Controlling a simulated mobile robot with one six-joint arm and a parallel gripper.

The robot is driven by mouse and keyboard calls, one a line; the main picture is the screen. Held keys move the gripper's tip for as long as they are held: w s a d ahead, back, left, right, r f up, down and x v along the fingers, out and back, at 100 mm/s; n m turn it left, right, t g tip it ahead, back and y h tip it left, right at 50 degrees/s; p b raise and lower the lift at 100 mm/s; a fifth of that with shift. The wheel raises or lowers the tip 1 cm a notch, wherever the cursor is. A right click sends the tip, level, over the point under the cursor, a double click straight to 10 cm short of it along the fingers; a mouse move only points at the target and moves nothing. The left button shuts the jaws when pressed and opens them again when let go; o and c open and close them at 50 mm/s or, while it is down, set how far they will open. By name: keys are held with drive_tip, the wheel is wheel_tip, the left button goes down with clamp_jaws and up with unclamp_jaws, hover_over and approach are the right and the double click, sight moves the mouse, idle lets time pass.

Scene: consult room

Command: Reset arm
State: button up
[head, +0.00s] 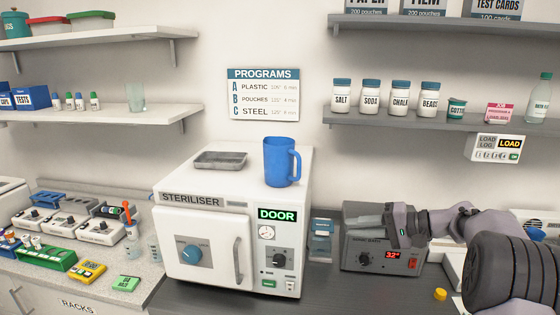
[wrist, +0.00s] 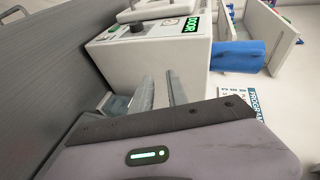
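My gripper (head: 362,220) is at the right in the head view, pointing left in front of a grey box with a red "32" display (head: 392,256). Its two fingers show in the wrist view (wrist: 161,92) with a gap between them and nothing held. The arm reaches in from the right edge. The white steriliser (head: 175,230) stands left of my gripper, apart from it, with its door shut and its screen reading DOOR. A blue jug (head: 278,162) stands upright on its top; it also shows in the wrist view (wrist: 238,56).
A metal tray (head: 220,160) lies on the steriliser. A shelf of labelled jars (head: 370,97) and a LOAD panel (head: 495,148) are above my arm. A yellow cap (head: 440,294) lies on the dark counter. Devices and racks crowd the left counter (head: 145,270).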

drive_tip(key=s+a+r+g+h+b, duration=0.1)
drive_tip(key=s+a+g+h, duration=0.15)
drive_tip(key=s+a, duration=0.6)
drive_tip(key=s+a+r+g+h+b, duration=0.1)
drive_tip(key=s+a+h+b, duration=0.3)
drive_tip(key=s, duration=0.8)
drive_tip(key=s+f+t+h, duration=0.1)
drive_tip(key=s+f+h, duration=0.1)
drive_tip(key=s, duration=0.7)
drive_tip(key=s+f+t+h, duration=0.1)
drive_tip(key=s+f, duration=0.4)
drive_tip(key=s, duration=0.4)
drive_tip(key=shift+f+h, duration=0.15)
drive_tip(key=shift+h, duration=0.2)
drive_tip(key=shift+d, duration=0.1)
